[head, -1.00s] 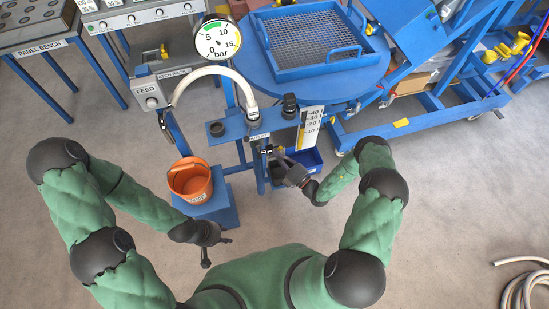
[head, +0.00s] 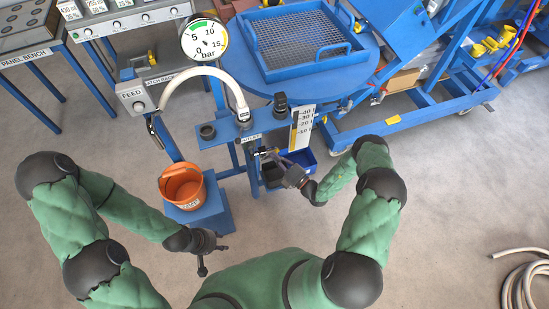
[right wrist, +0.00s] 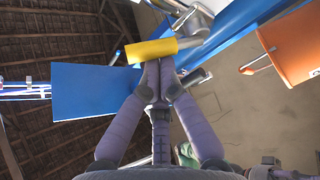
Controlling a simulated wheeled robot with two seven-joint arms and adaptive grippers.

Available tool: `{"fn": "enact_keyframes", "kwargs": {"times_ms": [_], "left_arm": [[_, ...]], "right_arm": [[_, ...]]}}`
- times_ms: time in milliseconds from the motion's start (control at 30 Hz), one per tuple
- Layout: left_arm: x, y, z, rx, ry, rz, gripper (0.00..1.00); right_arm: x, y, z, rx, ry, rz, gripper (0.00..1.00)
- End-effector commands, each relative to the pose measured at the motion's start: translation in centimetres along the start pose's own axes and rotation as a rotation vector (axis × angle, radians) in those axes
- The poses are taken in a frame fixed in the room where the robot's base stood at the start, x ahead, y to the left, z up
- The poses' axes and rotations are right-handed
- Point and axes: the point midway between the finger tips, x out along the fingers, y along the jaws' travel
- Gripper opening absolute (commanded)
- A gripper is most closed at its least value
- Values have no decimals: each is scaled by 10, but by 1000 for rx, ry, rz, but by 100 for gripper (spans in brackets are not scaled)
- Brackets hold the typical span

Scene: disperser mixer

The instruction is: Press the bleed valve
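My right gripper (head: 264,154) is beside the blue stand, just below the shelf that bears the hose. In the right wrist view, its two fingers (right wrist: 156,68) are together, with the tips right at the lower edge of a yellow sleeve (right wrist: 151,51) on a grey metal fitting. The sleeve looks like a valve lever; I cannot read a label marking the bleed valve. Whether the tips touch the sleeve is unclear. My left gripper (head: 213,258) is low at the front, its fingers spread and empty. A pressure gauge (head: 204,40) stands above the hose.
An orange bucket (head: 182,187) stands on a blue step left of the stand. A white hose (head: 205,72) arches to the shelf. A scale board (head: 301,128) and a blue bin (head: 302,158) are beside the gripper.

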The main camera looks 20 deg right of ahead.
Motion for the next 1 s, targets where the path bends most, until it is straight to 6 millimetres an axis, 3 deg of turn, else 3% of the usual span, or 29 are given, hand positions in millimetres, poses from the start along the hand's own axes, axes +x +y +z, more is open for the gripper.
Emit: {"fn": "enact_keyframes", "kwargs": {"times_ms": [1000], "left_arm": [[20, -7, -1, 0, 0, 0, 40]], "right_arm": [[-8, -12, 14, -1, -1, -1, 0]]}}
